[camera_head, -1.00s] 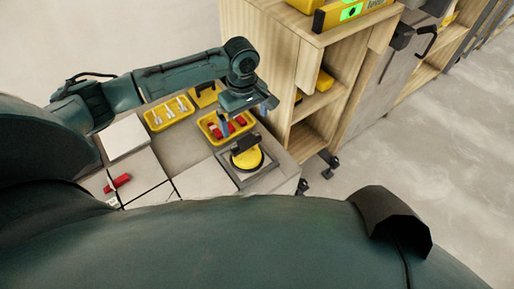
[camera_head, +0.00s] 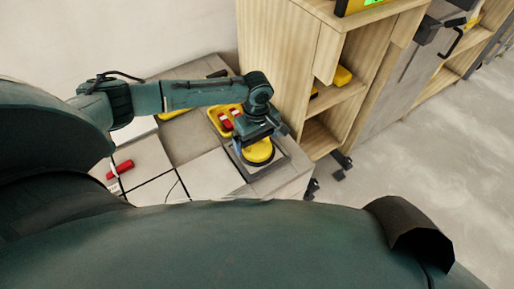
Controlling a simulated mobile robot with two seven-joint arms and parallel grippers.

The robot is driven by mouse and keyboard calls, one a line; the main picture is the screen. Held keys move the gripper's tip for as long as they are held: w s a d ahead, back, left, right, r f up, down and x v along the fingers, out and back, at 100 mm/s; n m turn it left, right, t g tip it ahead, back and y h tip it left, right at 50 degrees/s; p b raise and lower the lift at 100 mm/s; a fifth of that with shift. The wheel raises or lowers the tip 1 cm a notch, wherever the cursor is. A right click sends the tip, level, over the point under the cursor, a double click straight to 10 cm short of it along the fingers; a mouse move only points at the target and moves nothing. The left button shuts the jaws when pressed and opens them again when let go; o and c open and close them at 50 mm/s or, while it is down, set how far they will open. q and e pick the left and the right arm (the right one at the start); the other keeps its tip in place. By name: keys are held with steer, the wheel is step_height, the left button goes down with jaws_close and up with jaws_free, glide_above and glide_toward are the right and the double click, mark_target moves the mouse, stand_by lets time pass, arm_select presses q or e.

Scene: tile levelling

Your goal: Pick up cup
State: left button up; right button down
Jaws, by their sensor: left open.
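The cup, a round yellow suction cup (camera_head: 259,154), sits on a grey square plate (camera_head: 285,161) near the right end of the tiled work surface. My left gripper (camera_head: 253,143) is open, over the cup and very close to it. The gripper and wrist hide the cup's upper part and handle, so I cannot tell whether the fingers touch it or stand around the handle. My right gripper is out of view.
A yellow tray (camera_head: 213,121) with red and white pieces lies just behind the cup, partly under my arm. Pale tiles (camera_head: 212,174) and a red tool (camera_head: 120,169) lie to the left. A wooden shelf unit (camera_head: 281,75) stands close behind on the right.

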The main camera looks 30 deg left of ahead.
arm_select(q)
steer(key=shift+f, duration=0.1)
steer(key=c, duration=0.8)
step_height(320, 180, up, 7)
steer(key=p, duration=0.3)
steer(key=shift+f, duration=0.15)
step_height(320, 180, up, 4)
steer(key=shift+f+p, duration=0.25)
steer(key=shift+p, duration=0.5)
steer(key=shift+r+p, duration=1.3)
steer(key=shift+p, duration=0.35)
steer(key=shift+r+p, duration=0.75)
steer(key=shift+p, duration=0.35)
steer(key=shift+r+p, duration=1.4)
steer(key=shift+p, duration=0.75)
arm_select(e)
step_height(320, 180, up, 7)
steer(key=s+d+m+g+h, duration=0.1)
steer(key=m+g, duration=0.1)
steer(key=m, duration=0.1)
